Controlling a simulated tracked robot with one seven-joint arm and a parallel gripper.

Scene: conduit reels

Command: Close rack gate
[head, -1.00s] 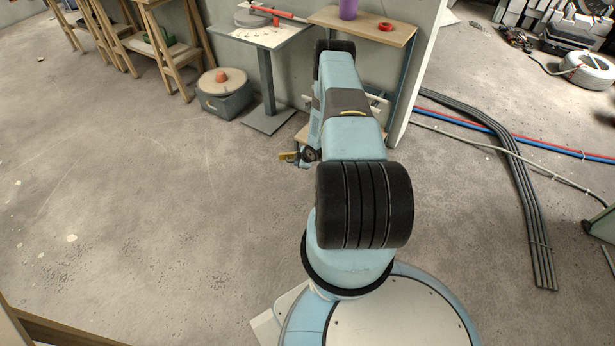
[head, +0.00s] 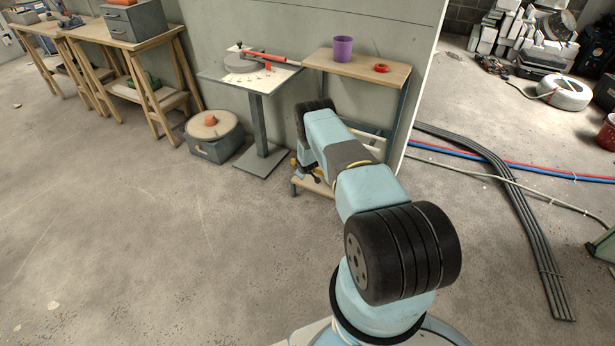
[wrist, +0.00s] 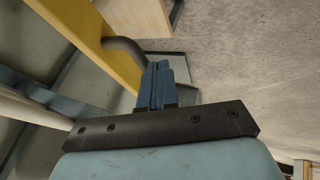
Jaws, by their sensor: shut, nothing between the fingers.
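The yellow gate (wrist: 128,22) fills the upper left of the wrist view as a broad panel. A dark grey curved handle (wrist: 127,47) stands out from its face. My gripper (wrist: 158,66) has its blue fingers shut and empty, with the tips beside the handle's end; whether they touch it I cannot tell. In the head view the rack (head: 341,63) stands against the wall with a wooden top and a low shelf. A small yellow part (head: 293,161) shows at its left side. My arm hides the gripper and most of the gate there.
A pedestal table (head: 262,125) and a grey box with a round lid (head: 213,135) stand left of the rack. Conduits (head: 515,190) lie on the floor to the right. Open floor lies front left.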

